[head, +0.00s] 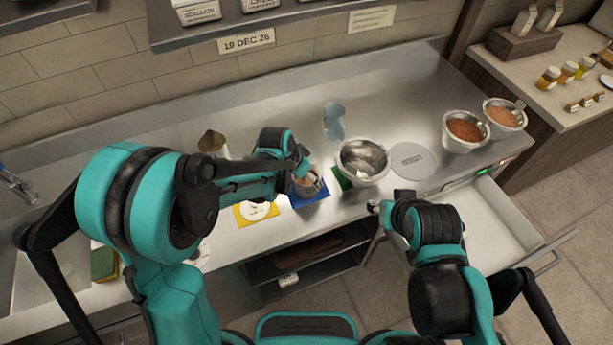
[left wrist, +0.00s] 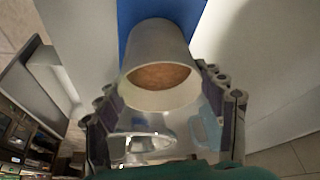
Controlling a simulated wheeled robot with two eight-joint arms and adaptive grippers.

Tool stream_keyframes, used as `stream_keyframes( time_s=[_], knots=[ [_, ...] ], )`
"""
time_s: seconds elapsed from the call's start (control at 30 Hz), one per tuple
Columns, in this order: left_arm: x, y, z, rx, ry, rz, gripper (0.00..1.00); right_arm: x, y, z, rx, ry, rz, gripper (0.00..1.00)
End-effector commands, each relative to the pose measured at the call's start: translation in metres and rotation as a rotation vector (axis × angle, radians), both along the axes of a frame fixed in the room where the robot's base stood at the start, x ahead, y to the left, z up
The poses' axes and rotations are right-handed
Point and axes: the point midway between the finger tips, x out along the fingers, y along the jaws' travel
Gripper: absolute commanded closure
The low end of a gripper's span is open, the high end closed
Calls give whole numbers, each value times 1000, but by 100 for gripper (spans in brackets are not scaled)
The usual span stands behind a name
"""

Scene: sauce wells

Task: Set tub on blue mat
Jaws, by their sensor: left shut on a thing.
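The tub (left wrist: 160,55) is a pale round container with brown-orange contents, held between the fingers of my left gripper (left wrist: 168,108) in the left wrist view. In the head view the tub (head: 307,184) is partly covered by my left gripper (head: 306,176), which is shut on it. The blue mat (head: 316,198) lies under and around the tub on the metal counter. It also shows behind the tub in the left wrist view (left wrist: 128,14). I cannot tell whether the tub touches the mat. My right gripper (head: 374,207) is near the counter's front edge, apart from the tub; its jaw opening is unclear.
A metal bowl (head: 364,163) stands on a green mat (head: 341,178) just right of the blue mat. A grey round lid (head: 412,160) and filled bowls (head: 466,131) are farther right. An open drawer (head: 490,215) juts out.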

Motion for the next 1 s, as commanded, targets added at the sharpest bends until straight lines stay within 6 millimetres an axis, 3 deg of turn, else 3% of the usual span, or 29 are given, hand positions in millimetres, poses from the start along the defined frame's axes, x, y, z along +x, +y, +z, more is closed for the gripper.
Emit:
stream_keyframes(
  time_s=[0.27,0.3,0.37,0.4,0.77,1.0],
  knots=[
    [0,0,-3,0,0,0,71,0,0,-3,0,0,0,60],
    [0,0,-3,0,0,0,29,0,0,-4,0,0,0,60],
    [0,0,-2,0,0,0,13,0,0,-3,0,0,0,60],
    [0,0,-2,0,0,0,10,0,0,-3,0,0,0,60],
    [0,0,2,0,0,0,10,0,0,1,0,0,0,60],
    [-11,11,40,0,0,2,10,0,0,13,0,0,0,60]
  ],
)
